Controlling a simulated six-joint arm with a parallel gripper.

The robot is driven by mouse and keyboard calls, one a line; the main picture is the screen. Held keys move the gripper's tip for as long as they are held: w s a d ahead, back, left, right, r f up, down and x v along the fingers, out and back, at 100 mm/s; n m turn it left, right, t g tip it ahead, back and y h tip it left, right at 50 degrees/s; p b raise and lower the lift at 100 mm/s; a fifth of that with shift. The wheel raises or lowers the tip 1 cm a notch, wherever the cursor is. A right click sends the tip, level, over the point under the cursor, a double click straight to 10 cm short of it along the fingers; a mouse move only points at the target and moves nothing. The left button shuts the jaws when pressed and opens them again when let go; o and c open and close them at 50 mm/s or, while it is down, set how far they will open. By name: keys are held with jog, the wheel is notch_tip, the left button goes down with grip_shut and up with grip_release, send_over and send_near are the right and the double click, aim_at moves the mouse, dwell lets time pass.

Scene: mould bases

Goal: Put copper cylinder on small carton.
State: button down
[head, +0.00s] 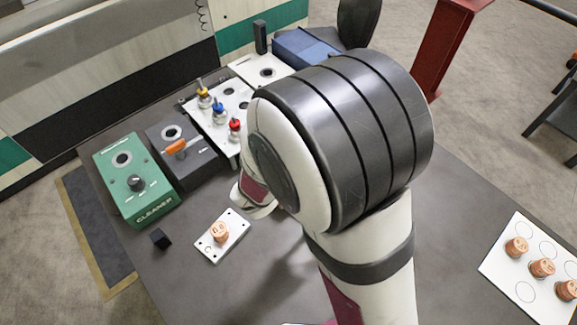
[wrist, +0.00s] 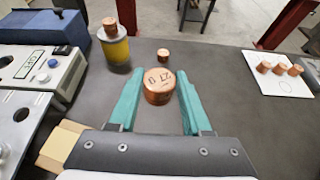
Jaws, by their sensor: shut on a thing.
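My gripper (wrist: 159,82) has two teal fingers in the wrist view. It is shut on a copper cylinder (wrist: 158,88) with dark marks on its top face. I cannot tell how high it is held. A light brown cardboard carton (wrist: 60,147) shows at the lower left of the wrist view, left of the gripper and partly hidden by its body. In the head view my arm hides the gripper, the held cylinder and the carton.
Another copper cylinder (wrist: 163,55) stands beyond the held one. A yellow and grey post (wrist: 117,52) bears a copper piece. A white card (head: 500,262) with several copper cylinders lies right. A small plate with a copper piece (head: 220,232), black cube (head: 160,238) and green cleaner box (head: 138,165) are left.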

jog(key=w+a+f, duration=0.1)
jog(key=a, duration=0.3)
jog(key=w+a+f+n+t+y, duration=0.1)
jog(key=a, duration=0.3)
jog(key=w+a+f+n, duration=0.1)
jog(key=a, duration=0.4)
jog(key=shift+w+a+f+t+y, duration=0.1)
jog(key=shift+f+t+y, duration=0.05)
jog(key=shift+t+y, duration=0.25)
jog(key=shift+a+f, duration=0.2)
jog(key=shift+f, duration=1.95)
jog(key=shift+f, duration=0.1)
jog(key=shift+c, duration=1.8)
grip_release()
